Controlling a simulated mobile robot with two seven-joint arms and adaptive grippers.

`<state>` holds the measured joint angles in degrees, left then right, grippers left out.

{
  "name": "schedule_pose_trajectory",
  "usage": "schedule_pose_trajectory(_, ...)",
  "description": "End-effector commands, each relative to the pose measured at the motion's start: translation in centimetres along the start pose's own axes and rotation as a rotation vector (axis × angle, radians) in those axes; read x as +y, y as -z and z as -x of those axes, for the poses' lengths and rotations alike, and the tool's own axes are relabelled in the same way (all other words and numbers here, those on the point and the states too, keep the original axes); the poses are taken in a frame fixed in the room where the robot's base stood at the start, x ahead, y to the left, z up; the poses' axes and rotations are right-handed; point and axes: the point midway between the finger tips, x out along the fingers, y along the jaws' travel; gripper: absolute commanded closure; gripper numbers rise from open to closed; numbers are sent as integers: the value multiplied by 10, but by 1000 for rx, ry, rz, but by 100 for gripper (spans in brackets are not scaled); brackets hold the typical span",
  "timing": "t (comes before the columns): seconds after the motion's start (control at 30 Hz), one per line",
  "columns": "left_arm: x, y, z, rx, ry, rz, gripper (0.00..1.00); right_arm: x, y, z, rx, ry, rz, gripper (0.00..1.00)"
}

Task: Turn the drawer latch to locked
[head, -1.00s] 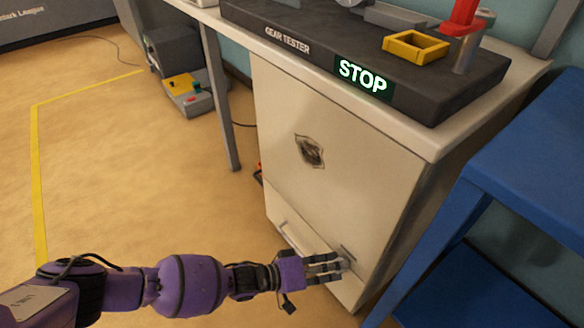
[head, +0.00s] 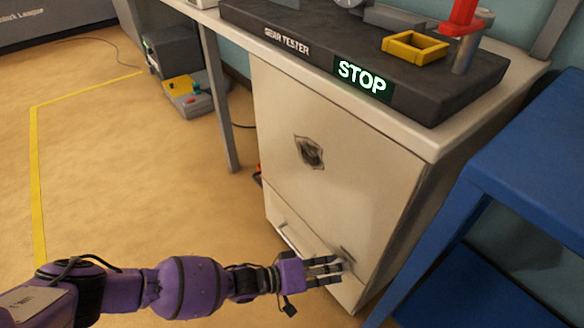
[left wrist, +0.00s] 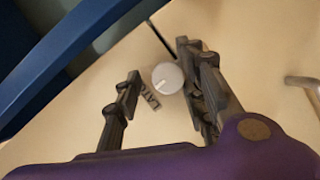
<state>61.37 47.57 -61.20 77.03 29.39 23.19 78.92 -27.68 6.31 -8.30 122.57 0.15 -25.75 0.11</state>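The drawer latch is a round pale grey knob (left wrist: 168,78) on the cream drawer front (head: 280,209), with a white pointer mark toward its lower left in the left wrist view. A dark, partly hidden label (left wrist: 151,100) is beside it. My left gripper (head: 335,268) is open at the lower right of the drawer front. In the left wrist view its fingers (left wrist: 160,75) stand either side of the knob, which is closer to the right-hand finger. I cannot tell whether they touch it. In the head view the fingers mostly hide the knob. My right gripper is not in view.
The drawer handle (head: 294,238) is left of my gripper. A blue stand (head: 520,150) is close on the right. Above is a counter with a dark gear tester (head: 300,30) and a lit STOP sign (head: 362,78).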

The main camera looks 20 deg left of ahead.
Motion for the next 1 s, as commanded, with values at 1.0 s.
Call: schedule_pose_trajectory(1.0, 1, 0, 120, 0, -2, -1, 63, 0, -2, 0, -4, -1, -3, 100)
